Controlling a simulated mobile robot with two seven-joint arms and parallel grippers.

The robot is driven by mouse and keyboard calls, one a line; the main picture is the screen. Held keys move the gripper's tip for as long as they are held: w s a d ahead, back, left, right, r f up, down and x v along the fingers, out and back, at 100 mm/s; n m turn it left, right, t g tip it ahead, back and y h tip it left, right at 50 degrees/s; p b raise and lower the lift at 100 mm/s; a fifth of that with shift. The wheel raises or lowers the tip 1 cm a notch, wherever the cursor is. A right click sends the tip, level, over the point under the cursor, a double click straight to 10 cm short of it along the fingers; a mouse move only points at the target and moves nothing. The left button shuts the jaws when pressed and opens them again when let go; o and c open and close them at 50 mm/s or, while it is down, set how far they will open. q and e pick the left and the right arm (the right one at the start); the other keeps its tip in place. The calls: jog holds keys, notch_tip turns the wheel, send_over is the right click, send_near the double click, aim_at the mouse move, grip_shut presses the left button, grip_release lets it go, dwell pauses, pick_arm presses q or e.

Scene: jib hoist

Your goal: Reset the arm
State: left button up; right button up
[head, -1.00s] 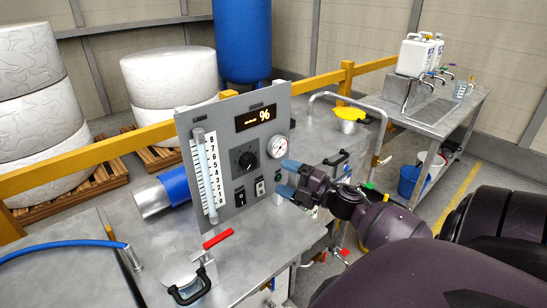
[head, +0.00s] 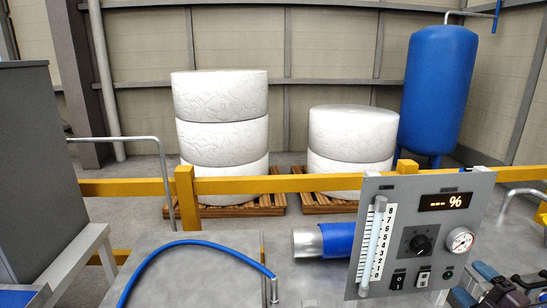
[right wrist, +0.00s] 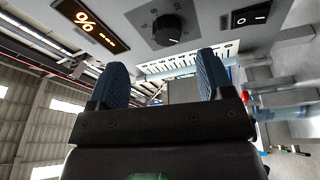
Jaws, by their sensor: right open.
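My right gripper (head: 472,284) is at the lower right of the head view, beside the lower right corner of the grey control panel (head: 400,213). In the right wrist view its two blue fingers (right wrist: 162,60) are spread apart with nothing between them. The panel fills the space beyond them, with its black knob (right wrist: 167,30), a rocker switch (right wrist: 250,15) and the lit % display (right wrist: 90,25). In the head view the panel also carries a round gauge (head: 460,241) and a numbered scale tube (head: 375,245). My left gripper is not in view.
A yellow rail (head: 240,185) runs behind the metal bench (head: 200,265). A blue hose (head: 185,243) arches over the bench. White rolls (head: 220,97) stand on pallets behind the rail, with a blue tank (head: 437,85) at the right. A grey cabinet (head: 40,170) stands at the left.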

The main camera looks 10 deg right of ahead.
jog(key=s+a+f+m+g+h, duration=0.2)
jog(key=a+f+m, duration=0.35)
jog(key=f, duration=0.25)
jog(key=s+a+f+m+g+h, duration=0.3)
jog(key=a+f+m, duration=0.1)
jog(key=f+m, duration=0.3)
jog(key=s+a+f+m+g+y, duration=0.1)
jog(key=s+a+f, duration=0.2)
jog(key=a, duration=0.4)
jog(key=s+a+f+m+g+y, duration=0.1)
jog(key=s+a+f+m, duration=0.1)
jog(key=s+a+f, duration=0.2)
jog(key=a, duration=0.3)
jog(key=shift+f, duration=0.2)
jog(key=shift+m, duration=0.25)
